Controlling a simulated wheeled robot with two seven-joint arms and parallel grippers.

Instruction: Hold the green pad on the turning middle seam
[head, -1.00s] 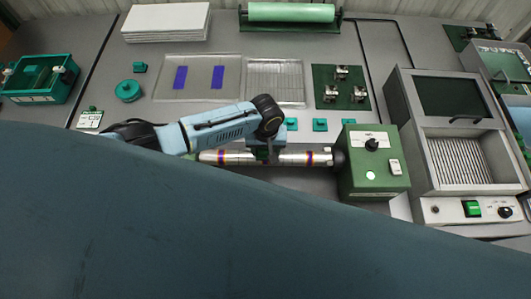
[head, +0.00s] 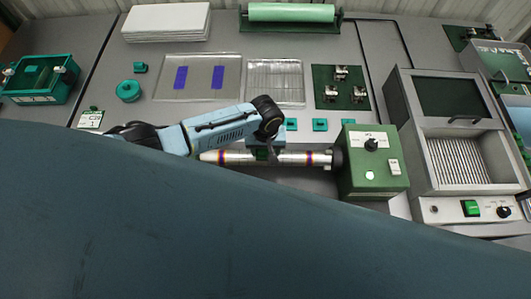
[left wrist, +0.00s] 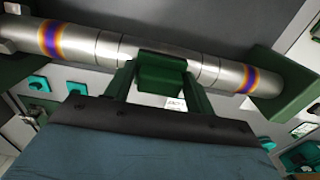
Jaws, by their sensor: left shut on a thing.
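The steel tube (head: 235,157) runs sideways into the green drive box (head: 372,172). In the left wrist view the tube (left wrist: 110,46) shows a purple and orange band near each end. My left gripper (head: 266,150) is shut on the green pad (left wrist: 162,73), at the middle of the tube. The pad also shows small and dark in the head view (head: 262,154). In the wrist view the pad lies against the tube and covers its middle, so the middle seam is mostly hidden. Exact contact is hard to judge. My right gripper is not in view.
Behind the tube lie a clear tray with two blue strips (head: 165,90), a ridged plate (head: 276,68) and a green board with clamps (head: 341,77). A grey oven-like unit (head: 462,150) stands right of the drive box. A teal bin (head: 42,97) is at far left.

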